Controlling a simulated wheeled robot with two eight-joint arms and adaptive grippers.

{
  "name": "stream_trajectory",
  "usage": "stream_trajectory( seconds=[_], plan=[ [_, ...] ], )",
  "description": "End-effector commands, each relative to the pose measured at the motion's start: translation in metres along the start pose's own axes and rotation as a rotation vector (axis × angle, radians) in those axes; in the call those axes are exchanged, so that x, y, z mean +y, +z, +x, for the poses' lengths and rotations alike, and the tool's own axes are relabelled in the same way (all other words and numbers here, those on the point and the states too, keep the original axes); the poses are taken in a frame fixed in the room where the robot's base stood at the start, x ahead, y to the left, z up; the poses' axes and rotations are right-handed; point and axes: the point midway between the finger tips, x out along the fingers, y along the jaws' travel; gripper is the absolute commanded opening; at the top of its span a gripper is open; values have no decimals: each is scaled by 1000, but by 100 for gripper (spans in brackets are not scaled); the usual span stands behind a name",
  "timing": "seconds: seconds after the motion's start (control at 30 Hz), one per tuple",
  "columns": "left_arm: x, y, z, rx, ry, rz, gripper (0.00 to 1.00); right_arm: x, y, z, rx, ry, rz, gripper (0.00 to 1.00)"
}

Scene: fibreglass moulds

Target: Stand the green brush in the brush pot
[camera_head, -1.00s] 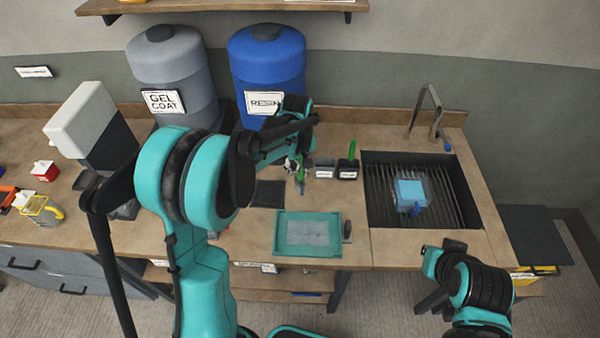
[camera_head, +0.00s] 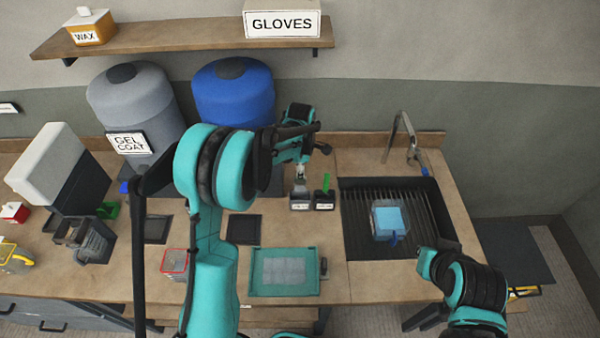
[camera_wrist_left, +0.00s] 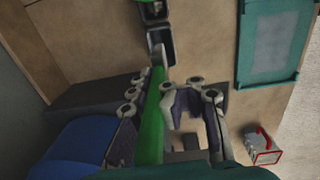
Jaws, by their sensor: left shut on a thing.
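My left gripper (camera_head: 300,170) is shut on the green brush, whose green handle (camera_wrist_left: 152,118) runs between the fingers in the left wrist view. The brush's pale lower end points at the nearer of two small dark pots (camera_wrist_left: 160,46). It overlaps that pot's mouth in the picture; I cannot tell whether it is inside. In the head view this is the left pot (camera_head: 300,198), directly below the gripper. The right pot (camera_head: 325,200) holds another green-handled item (camera_head: 326,183). My right gripper (camera_head: 427,262) is at lower right, apart from the pots; its jaws are unclear.
A sink with a grate (camera_head: 362,240) holding a blue box (camera_head: 388,220) lies right of the pots. A green-framed tray (camera_head: 284,292) lies in front. The blue resin drum (camera_head: 233,95) and grey gel coat drum (camera_head: 130,95) stand behind, left. A shelf (camera_head: 180,42) hangs above.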

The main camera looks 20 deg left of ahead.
Motion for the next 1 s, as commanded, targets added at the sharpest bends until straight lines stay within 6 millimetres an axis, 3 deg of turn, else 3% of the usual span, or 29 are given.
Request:
stream_trajectory(
  seconds=[0.27, 1.0],
  plan=[
    [0, 0, 5, 0, 2, 1, 0, 0, 4, 6, 0, 0, 0, 0],
    [-3, 0, 65, 0, 2, 2, 0, 0, 34, 48, 0, 0, 0, 0]
  ],
)
